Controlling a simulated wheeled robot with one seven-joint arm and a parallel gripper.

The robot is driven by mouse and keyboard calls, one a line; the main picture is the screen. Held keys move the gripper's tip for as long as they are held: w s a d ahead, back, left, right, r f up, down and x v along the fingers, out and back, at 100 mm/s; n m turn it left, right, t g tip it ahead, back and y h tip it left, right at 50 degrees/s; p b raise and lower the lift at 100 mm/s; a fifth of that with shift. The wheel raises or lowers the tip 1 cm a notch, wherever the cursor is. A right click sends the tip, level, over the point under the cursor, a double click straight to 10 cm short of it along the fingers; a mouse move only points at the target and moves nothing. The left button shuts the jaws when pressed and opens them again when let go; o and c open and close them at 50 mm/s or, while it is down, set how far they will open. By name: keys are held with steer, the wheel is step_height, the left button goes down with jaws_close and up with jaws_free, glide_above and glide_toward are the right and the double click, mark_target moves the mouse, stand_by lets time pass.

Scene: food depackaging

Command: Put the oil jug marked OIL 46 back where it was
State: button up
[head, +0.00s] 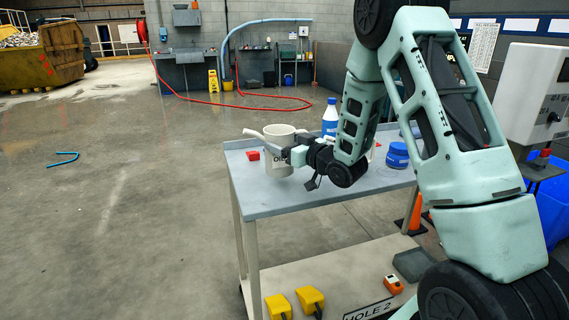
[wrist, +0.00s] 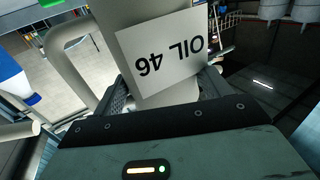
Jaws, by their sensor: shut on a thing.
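The oil jug (head: 279,135) is a cream-white jug with a spout pointing left, over the left part of the grey table in the head view. In the wrist view its white label (wrist: 165,50) reads OIL 46, upside down, and its handle (wrist: 68,65) is on the left. My gripper (head: 292,156) comes from the right and is shut on the jug; its fingers (wrist: 164,92) are on either side of the body in the wrist view. The jug is about upright. I cannot tell whether its base touches the table.
A red block (head: 252,155) lies left of the jug on the grey table (head: 300,198). A blue-labelled bottle (head: 330,118) and a blue tub (head: 397,155) stand to the right. Yellow pedals (head: 310,300) and an orange device (head: 393,284) sit on the lower shelf.

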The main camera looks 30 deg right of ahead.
steer(key=shift+f, duration=2.25)
steer(key=shift+f, duration=0.1)
steer(key=o, duration=1.3)
